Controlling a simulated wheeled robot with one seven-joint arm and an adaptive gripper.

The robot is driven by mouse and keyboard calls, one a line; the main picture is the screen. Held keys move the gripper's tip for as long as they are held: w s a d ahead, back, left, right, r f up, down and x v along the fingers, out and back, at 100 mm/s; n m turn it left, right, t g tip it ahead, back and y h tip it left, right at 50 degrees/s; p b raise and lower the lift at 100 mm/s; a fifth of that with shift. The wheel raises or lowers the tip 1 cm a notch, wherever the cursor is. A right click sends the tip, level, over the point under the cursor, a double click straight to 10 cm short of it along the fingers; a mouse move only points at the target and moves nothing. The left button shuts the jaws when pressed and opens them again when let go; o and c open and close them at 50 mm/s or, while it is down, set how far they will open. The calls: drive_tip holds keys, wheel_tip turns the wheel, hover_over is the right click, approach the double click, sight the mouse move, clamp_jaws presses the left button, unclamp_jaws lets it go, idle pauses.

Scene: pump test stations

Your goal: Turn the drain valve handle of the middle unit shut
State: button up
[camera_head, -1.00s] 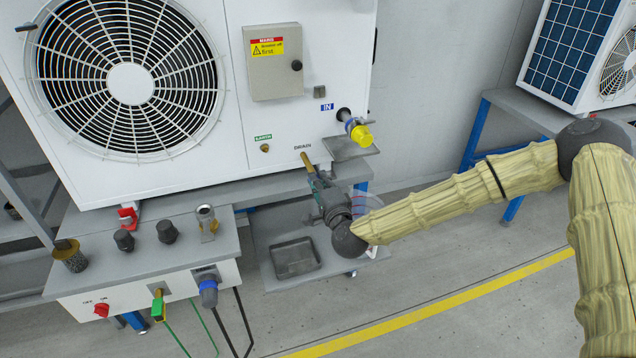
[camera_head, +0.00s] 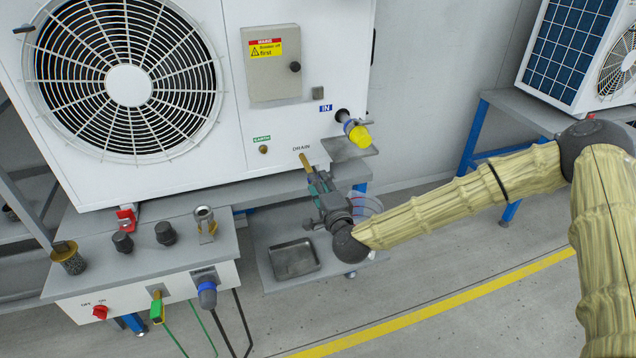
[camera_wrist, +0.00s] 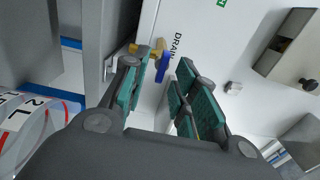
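The drain valve shows in the head view as a brass piece (camera_head: 304,161) under the DRAIN label on the middle unit's white front. In the wrist view its brass body (camera_wrist: 143,51) and short blue handle (camera_wrist: 163,66) are visible. My gripper (camera_head: 318,185) is just below and in front of the valve, partly covering it in the head view. In the wrist view my gripper (camera_wrist: 158,80) has its teal-padded fingers apart. The blue handle appears in the gap, close to the fingertips. I cannot tell whether either finger touches it.
A yellow-capped fitting (camera_head: 359,134) sticks out up right of the valve. A clear measuring container (camera_head: 367,203) stands behind my wrist. A grey tray (camera_head: 295,258) lies on the low shelf. A control bench (camera_head: 140,262) with knobs and plugs is at lower left.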

drive_tip(key=v, duration=1)
drive_tip(key=shift+s+d, duration=0.15)
drive_tip(key=shift+s, duration=0.2)
drive_tip(key=s+d+f+n+g, duration=0.1)
drive_tip(key=s+f+n+g, duration=0.9)
drive_tip(key=s+f, duration=1.4)
drive_tip(key=s+d+f+n+g+h, duration=0.2)
drive_tip(key=s+d+f+g+h, duration=0.15)
drive_tip(key=s+d, duration=0.5)
drive_tip(key=s+d+f+n+g+h, duration=0.2)
drive_tip(key=s+d+f+g, duration=0.2)
drive_tip(key=s+d, duration=0.4)
wheel_tip(320, 180, up, 16)
drive_tip(key=w+p, duration=0.1)
drive_tip(key=p, duration=1.5)
drive_tip(key=shift+w+d+p, duration=0.2)
drive_tip(key=shift+d+p, duration=0.05)
drive_tip(key=shift+p, duration=0.1)
